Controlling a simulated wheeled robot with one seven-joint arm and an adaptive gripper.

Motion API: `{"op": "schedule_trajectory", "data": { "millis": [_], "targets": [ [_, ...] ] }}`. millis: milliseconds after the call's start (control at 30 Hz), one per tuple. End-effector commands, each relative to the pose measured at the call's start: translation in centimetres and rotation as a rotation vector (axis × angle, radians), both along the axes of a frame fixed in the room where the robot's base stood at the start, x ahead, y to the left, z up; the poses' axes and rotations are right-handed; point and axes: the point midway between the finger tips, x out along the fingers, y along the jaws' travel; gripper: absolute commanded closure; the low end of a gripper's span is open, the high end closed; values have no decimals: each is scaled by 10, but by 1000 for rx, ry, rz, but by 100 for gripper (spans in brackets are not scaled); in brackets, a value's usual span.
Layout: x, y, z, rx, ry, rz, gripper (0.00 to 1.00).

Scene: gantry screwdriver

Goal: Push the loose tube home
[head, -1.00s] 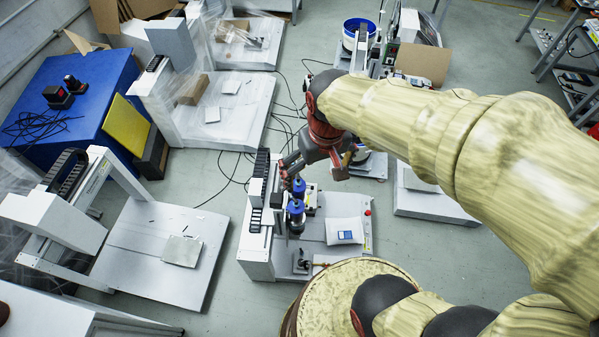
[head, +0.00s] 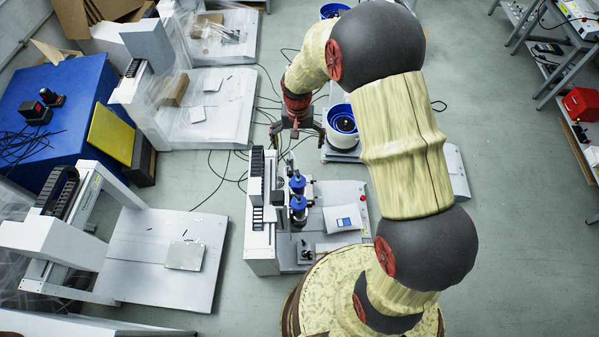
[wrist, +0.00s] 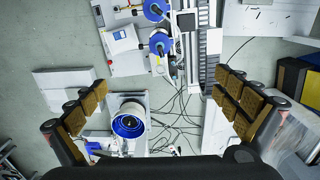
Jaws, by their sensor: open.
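The gantry screwdriver station (head: 259,228) stands ahead of my base, with a dark cable chain along its column and two blue-topped cylinders (head: 297,184) at its head. In the wrist view, the blue-topped cylinders (wrist: 159,42) are at the top centre. I cannot make out a loose tube or its socket in either view. My gripper (head: 297,134) is above the floor just beyond the station, pointing down. In the wrist view my gripper (wrist: 160,92) is open, its padded fingers wide apart with nothing between them. It is apart from the cylinders.
A blue bowl feeder (head: 342,122) stands right of my gripper; it also shows in the wrist view (wrist: 130,122). Dark cables (wrist: 178,118) lie on the floor. Another gantry station (head: 150,265) stands to the left. A blue table (head: 70,85) is at the far left.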

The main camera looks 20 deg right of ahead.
Motion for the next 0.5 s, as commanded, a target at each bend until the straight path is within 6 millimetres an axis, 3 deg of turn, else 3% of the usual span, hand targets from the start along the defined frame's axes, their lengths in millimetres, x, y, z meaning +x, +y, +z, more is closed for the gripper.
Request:
{"op": "schedule_trajectory", "data": {
  "millis": [267, 500],
  "targets": [
    [-2, 0, -19, 0, 2, -15, 0],
    [-2, 0, -59, 0, 2, -15, 0]
  ]
}}
